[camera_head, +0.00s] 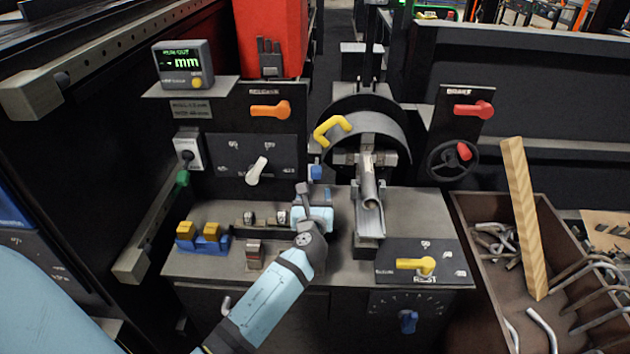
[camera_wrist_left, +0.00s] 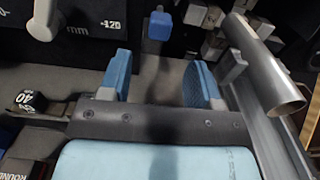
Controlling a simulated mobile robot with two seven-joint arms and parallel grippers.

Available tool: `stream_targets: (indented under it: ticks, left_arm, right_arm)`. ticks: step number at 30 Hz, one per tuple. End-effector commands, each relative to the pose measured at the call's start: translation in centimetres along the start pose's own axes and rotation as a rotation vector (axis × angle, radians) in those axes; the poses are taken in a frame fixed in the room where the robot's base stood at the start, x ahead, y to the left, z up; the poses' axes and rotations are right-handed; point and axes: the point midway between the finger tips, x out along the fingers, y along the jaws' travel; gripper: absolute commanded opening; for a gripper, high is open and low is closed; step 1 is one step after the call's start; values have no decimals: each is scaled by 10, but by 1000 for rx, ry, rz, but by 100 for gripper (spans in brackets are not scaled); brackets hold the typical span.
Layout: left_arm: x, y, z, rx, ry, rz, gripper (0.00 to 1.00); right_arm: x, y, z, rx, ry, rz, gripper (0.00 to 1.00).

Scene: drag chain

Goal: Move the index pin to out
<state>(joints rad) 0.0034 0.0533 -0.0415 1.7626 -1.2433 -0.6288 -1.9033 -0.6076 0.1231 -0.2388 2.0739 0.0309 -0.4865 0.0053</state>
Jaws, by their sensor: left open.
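A small blue knob (camera_head: 316,172), apparently the index pin, sticks out at the front of the machine, left of the round chuck. No readable label beside it confirms its name. In the left wrist view the knob (camera_wrist_left: 160,25) stands beyond the fingertips, roughly in line with the gap between them. My left gripper (camera_head: 314,194) is open and empty, just in front of the knob and not around it. Its two blue fingers (camera_wrist_left: 158,78) are apart in the wrist view. My right gripper is not in view.
A metal tube (camera_head: 369,190) lies in a channel close to the right of my gripper. A white lever (camera_head: 257,170) and black panel are at the left. Blue and yellow blocks (camera_head: 203,236) sit on the bench. A bin of bent tubes (camera_head: 460,225) stands right.

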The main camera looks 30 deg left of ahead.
Motion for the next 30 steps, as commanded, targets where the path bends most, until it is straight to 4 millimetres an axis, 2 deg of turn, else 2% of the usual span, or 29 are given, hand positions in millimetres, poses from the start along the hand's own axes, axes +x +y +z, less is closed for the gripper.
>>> stream_targets:
  ticks: [3,9,30]
  left_arm:
    - [-22,0,-1,1,1,-1,57]
    - [-39,0,0,2,0,0,57]
    - [-41,0,0,1,0,0,57]
  right_arm:
    - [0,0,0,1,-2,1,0]
    - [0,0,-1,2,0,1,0]
    - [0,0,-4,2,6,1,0]
